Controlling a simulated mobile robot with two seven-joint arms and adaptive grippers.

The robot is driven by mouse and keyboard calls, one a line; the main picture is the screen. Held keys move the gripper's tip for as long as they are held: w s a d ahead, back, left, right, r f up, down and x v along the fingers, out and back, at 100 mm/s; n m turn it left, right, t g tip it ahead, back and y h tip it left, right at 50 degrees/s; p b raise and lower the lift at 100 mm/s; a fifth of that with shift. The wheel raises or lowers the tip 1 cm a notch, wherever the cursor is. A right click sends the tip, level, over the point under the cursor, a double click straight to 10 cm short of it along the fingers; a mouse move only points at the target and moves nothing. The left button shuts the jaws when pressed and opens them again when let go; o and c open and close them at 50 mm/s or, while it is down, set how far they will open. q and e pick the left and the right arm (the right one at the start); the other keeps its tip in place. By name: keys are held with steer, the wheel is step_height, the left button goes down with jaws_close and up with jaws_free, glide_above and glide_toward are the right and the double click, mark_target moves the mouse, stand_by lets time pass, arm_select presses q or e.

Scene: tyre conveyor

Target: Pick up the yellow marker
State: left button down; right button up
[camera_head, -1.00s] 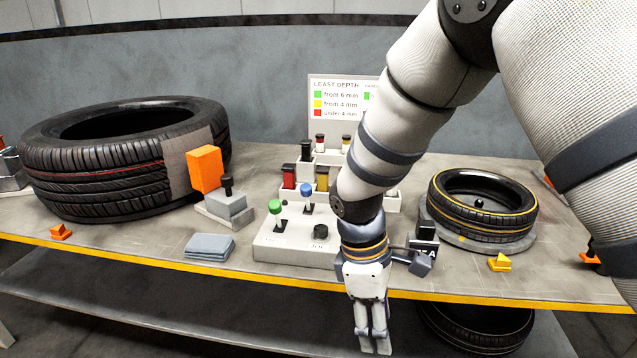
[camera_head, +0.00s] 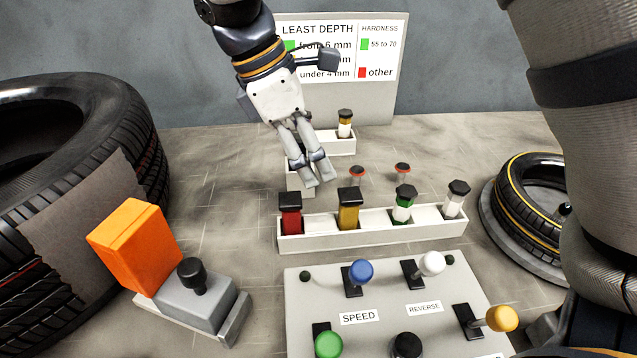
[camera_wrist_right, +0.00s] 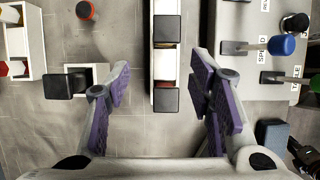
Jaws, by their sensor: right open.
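The yellow marker (camera_head: 348,218) has a black cap and stands upright in a long white tray (camera_head: 385,240). A red marker (camera_head: 291,220) stands left of it, and green-and-white and white markers stand to its right. My right gripper (camera_head: 314,182) is open and empty, fingers pointing down, above and slightly behind the tray's left part. In the right wrist view its fingers (camera_wrist_right: 162,75) spread on either side of the tray (camera_wrist_right: 164,60), with black caps between and beyond them. A yellow edge shows by the farther cap (camera_wrist_right: 167,29).
A rear white tray (camera_head: 335,142) holds a yellow-banded marker (camera_head: 345,124). A lever panel (camera_head: 385,300) lies in front. Tyres stand left (camera_head: 110,105) and right (camera_head: 510,220), with an orange block (camera_head: 133,245) at left.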

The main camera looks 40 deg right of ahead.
mark_target(344, 194)
steer(key=x, duration=0.3)
steer(key=s+x, duration=0.1)
steer(key=x, duration=0.7)
steer(key=shift+s+d+r, duration=0.35)
steer(key=shift+d, duration=0.05)
steer(key=shift+d+f, duration=0.15)
steer(key=shift+f, duration=0.25)
jaws_close()
